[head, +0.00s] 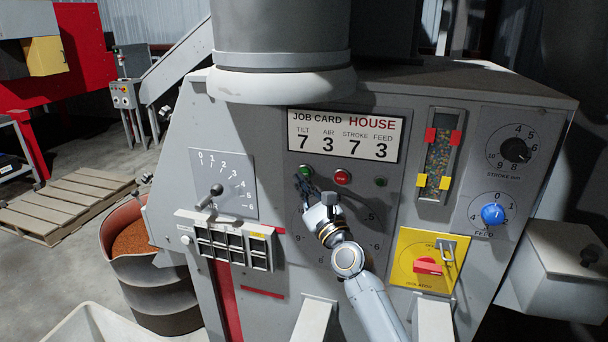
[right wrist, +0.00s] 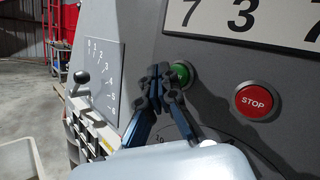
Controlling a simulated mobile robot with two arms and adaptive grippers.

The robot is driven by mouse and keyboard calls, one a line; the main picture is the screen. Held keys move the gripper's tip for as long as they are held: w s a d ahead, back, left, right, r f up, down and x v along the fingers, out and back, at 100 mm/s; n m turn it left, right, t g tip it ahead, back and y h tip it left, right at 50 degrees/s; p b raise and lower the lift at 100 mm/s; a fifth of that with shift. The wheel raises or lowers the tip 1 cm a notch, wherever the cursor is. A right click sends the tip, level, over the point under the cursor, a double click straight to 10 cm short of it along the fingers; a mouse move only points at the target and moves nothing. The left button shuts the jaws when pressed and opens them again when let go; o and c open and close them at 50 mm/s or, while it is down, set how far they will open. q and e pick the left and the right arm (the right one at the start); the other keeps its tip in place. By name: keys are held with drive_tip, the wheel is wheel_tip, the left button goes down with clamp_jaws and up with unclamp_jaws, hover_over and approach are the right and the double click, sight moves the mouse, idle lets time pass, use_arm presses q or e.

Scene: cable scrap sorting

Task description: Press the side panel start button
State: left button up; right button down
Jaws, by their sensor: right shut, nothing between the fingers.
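The green button (head: 306,170) is on the grey machine panel, below the job card and left of the red STOP button (head: 342,177). My right gripper (head: 303,184) is shut and empty, its dark fingertips at the green button's lower edge in the head view. In the right wrist view, the shut fingertips (right wrist: 158,78) overlap the left edge of the green button (right wrist: 184,74); I cannot tell whether they touch it. The STOP button (right wrist: 257,100) is clear of the fingers to the right. My left gripper is not in view.
A smaller green lamp or button (head: 380,182) is right of STOP. A lever (head: 209,195) and a tray of switches (head: 230,241) stick out at left. The yellow isolator (head: 427,262) with a red handle is at lower right. Feed and stroke knobs are farther right.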

drive_tip(key=shift+w+d+b, duration=0.1)
drive_tip(key=shift+w+b, duration=0.3)
drive_tip(key=shift+b, duration=0.05)
drive_tip(key=shift+w+d+b, duration=0.2)
drive_tip(key=shift+w+b, duration=0.2)
drive_tip(key=shift+b, duration=0.1)
idle(0.6)
drive_tip(key=shift+r, duration=0.1)
drive_tip(key=shift+s+a+p, duration=0.3)
drive_tip(key=shift+s+p, duration=0.5)
drive_tip(key=shift+s, duration=0.05)
